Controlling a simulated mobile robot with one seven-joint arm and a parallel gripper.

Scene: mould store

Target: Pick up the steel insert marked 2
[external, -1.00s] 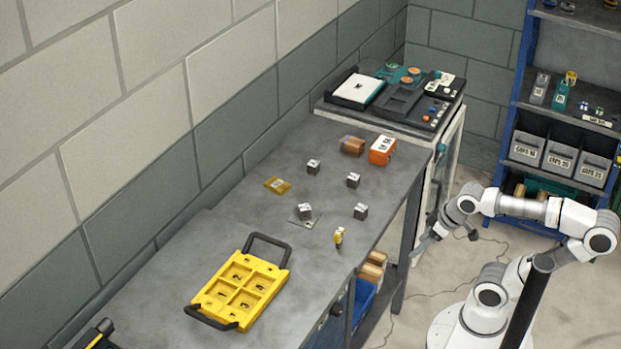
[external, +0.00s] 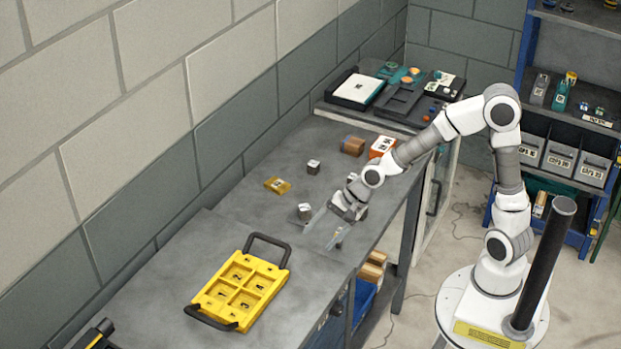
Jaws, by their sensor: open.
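Several small steel inserts stand on the grey bench (external: 225,243). One insert (external: 313,167) stands towards the back, and another insert (external: 304,211) stands just left of my gripper. A third, dark insert (external: 362,212) is partly hidden behind my gripper. The place of another insert is covered by my arm. The marks on the inserts are too small to read, so I cannot tell which is 2. My gripper (external: 321,236) is open, pointing down and to the left over the bench, with nothing visible between its fingers.
A yellow tray (external: 203,301) with black handles and square pockets lies nearer on the bench. A small yellow piece (external: 277,185), a brown block (external: 353,146) and an orange box (external: 383,146) lie farther back. The bench's right edge is close to my gripper.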

